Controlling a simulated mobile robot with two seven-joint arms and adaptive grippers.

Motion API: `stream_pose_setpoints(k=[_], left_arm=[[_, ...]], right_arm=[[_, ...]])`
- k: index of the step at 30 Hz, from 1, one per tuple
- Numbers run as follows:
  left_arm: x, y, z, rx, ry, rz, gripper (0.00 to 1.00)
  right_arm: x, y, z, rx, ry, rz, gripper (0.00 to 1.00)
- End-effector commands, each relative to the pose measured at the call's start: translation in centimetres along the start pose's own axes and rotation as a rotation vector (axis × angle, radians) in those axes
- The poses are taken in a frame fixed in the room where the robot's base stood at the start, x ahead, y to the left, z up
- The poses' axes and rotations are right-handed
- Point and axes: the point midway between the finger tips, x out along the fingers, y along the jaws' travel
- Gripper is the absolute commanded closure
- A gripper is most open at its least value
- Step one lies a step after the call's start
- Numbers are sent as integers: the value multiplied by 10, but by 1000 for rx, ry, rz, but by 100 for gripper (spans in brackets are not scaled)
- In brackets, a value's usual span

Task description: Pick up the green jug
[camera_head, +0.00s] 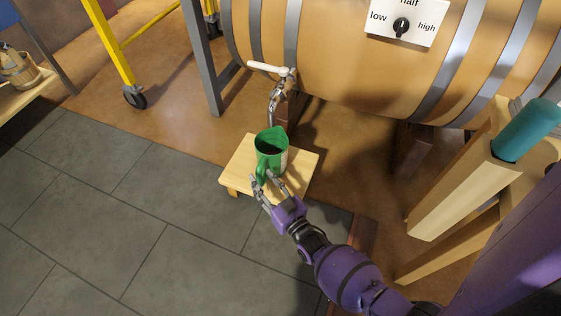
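The green jug (271,143) stands upright on a small wooden stool (238,170), below the tap of a large barrel. Its open mouth faces up, and its handle (261,169) is on the near side, toward my gripper. My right gripper (266,183) reaches in from the lower right. Its two fingers are spread apart at the handle, one on either side of it. I cannot tell whether they touch it. My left gripper is not in view.
The barrel (340,60) with its tap (270,70) and a dial plate (405,22) is behind the stool. A wooden frame with a teal cylinder (527,130) stands at right. A yellow wheeled frame (110,45) is at upper left. The tiled floor at left is clear.

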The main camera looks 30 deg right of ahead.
Motion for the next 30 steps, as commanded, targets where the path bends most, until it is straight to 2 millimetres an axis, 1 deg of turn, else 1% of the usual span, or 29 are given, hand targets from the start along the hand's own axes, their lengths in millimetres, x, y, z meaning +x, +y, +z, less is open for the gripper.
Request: stream_pose_setpoints(k=[1, 4, 10, 11, 19, 30], left_arm=[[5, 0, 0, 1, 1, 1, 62], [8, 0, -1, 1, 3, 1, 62], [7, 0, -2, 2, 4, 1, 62], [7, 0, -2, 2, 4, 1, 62], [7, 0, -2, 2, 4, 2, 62], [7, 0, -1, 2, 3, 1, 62]], right_arm=[[9, 0, 2, 0, 0, 0, 64], [19, 0, 2, 0, 0, 0, 64], [20, 0, 1, 0, -2, 0, 64], [20, 0, 0, 0, -2, 0, 65], [19, 0, 0, 0, -1, 0, 100], [20, 0, -1, -2, 3, 0, 100]])
